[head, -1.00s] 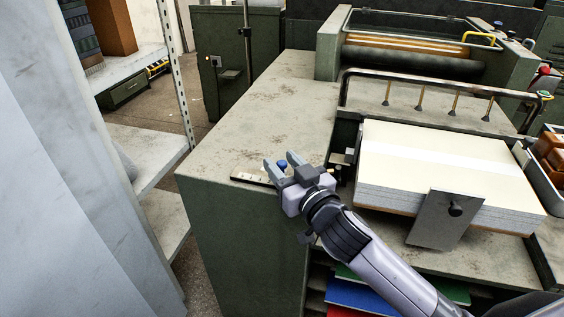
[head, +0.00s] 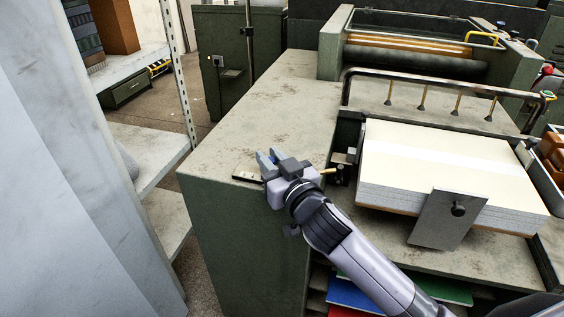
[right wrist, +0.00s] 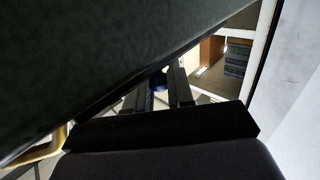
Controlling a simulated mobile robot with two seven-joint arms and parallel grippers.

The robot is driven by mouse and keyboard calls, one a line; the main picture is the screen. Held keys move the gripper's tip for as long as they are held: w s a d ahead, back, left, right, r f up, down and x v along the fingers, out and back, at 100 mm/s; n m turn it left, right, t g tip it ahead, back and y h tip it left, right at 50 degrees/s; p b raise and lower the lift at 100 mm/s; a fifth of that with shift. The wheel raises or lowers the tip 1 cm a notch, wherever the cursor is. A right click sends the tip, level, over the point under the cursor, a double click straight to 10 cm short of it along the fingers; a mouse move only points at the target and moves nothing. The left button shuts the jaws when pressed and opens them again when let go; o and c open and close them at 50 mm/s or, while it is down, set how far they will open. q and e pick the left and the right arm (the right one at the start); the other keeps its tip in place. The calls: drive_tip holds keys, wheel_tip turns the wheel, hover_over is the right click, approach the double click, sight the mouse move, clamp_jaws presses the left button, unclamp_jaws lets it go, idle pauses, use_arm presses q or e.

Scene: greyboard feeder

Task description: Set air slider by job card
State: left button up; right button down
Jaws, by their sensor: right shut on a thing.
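The air slider is a pale strip (head: 245,174) on the green machine's top, near its front edge. My right gripper (head: 268,158) is over the strip and covers its right part. The gripper is shut on the slider's blue knob, which shows as a dark blue round shape (right wrist: 158,81) between the fingers in the right wrist view. In the head view the knob is hidden by the gripper. Any marks on the strip are too small to read. My left gripper is not in view. I cannot make out a job card.
A stack of pale board (head: 440,165) with a metal plate (head: 448,219) at its front stands to the right. A curved dark rail (head: 440,80) runs behind it. Grey shelves (head: 150,150) stand at the left. The machine top (head: 262,112) behind the gripper is clear.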

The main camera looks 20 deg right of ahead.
drive_tip(key=shift+w+a, duration=0.4)
drive_tip(key=shift+a, duration=0.2)
drive_tip(key=c, duration=1.1)
unclamp_jaws()
drive_tip(key=shift+s+d, duration=0.25)
drive_tip(key=shift+s, duration=0.95)
drive_tip(key=shift+s+d, duration=0.2)
drive_tip(key=shift+s, duration=0.95)
drive_tip(key=shift+s+d, duration=0.25)
drive_tip(key=shift+s, duration=0.95)
